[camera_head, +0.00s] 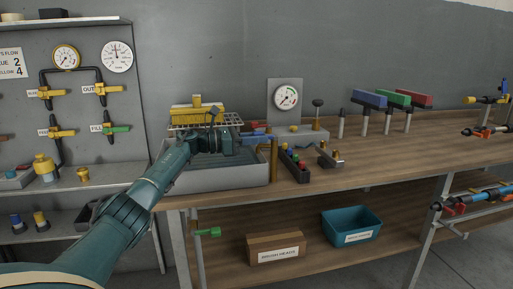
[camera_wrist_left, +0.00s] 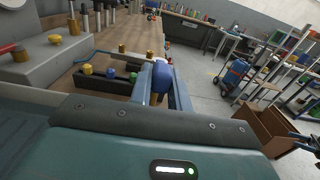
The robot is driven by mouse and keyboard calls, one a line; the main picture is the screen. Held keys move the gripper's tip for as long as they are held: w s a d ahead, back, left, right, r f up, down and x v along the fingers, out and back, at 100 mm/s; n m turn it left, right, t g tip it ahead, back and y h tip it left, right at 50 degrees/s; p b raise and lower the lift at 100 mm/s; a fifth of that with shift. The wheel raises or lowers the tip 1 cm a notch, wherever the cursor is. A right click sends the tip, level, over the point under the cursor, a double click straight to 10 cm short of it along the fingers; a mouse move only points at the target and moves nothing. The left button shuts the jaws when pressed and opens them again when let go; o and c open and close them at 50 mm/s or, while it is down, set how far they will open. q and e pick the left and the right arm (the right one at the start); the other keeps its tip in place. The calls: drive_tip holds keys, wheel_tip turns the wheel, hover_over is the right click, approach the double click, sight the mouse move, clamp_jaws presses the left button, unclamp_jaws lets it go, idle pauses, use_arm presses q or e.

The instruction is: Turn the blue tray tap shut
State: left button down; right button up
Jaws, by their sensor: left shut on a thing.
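The blue tray tap shows in the wrist view as a rounded blue handle (camera_wrist_left: 160,76) between my left fingers. In the head view, a blue part (camera_head: 256,135) shows at the right end of the grey tray (camera_head: 225,181), near an upright brass pipe. My left gripper (camera_head: 247,139) reaches over the tray from the left and is shut on the blue handle. The gripper hides much of the handle and its stem, so its exact angle is hard to tell.
A gauge panel (camera_head: 285,98) stands behind.

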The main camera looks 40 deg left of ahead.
use_arm(q)
drive_tip(key=shift+r, duration=0.15)
use_arm(e)
drive_tip(key=shift+a+f, duration=0.1)
drive_tip(key=shift+f, duration=0.1)
use_arm(q)
drive_tip(key=c, duration=1.3)
unclamp_jaws()
drive_tip(key=b+v, duration=0.1)
drive_tip(key=v, duration=1.2)
use_arm(e)
drive_tip(key=shift+w+a+f+n+g, duration=0.15)
drive_tip(key=shift+f+n, duration=0.05)
drive_tip(key=shift+f, duration=0.2)
drive_tip(key=shift+w+a+f+n+g, duration=0.1)
drive_tip(key=shift+f+n+g, duration=0.1)
drive_tip(key=shift+f, duration=0.2)
drive_tip(key=shift+s, duration=0.2)
